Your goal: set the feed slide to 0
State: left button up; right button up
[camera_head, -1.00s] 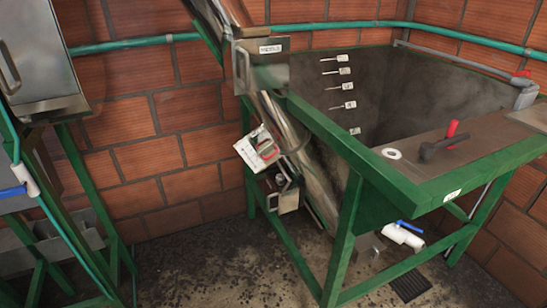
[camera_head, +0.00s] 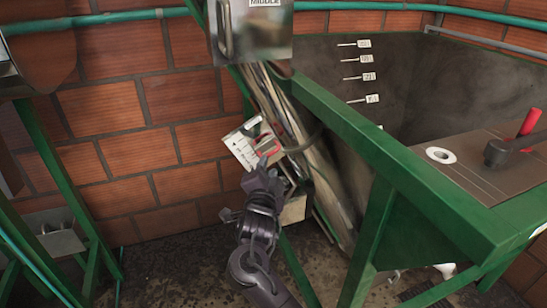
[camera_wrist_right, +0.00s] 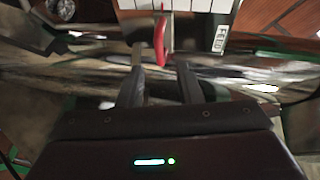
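The feed slide has a white scale plate (camera_head: 243,146), tilted, with dark marks, on the sloping elevator tube. Its red handle (camera_head: 268,146) stands at the plate's right side. My right gripper (camera_head: 262,168) is just below the handle. In the right wrist view the right gripper (camera_wrist_right: 160,62) is open, and the red handle (camera_wrist_right: 160,40) lies between the fingertips or just beyond them; I cannot tell which. The white scale (camera_wrist_right: 190,5) and a "FEED" label (camera_wrist_right: 216,38) show at the top. The scale's numbers are not readable. My left gripper is not in view.
The sloping tube (camera_head: 300,150) runs close beside the gripper. A metal box labelled "MIDDLE" (camera_head: 262,35) hangs above. The green frame (camera_head: 375,150) of the tank stands to the right. A brick wall (camera_head: 130,130) is behind.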

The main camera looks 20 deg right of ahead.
aim_at(271, 154)
jog(key=x, duration=0.6)
jog(key=shift+w, duration=0.1)
jog(key=shift+c, duration=0.2)
grip_shut()
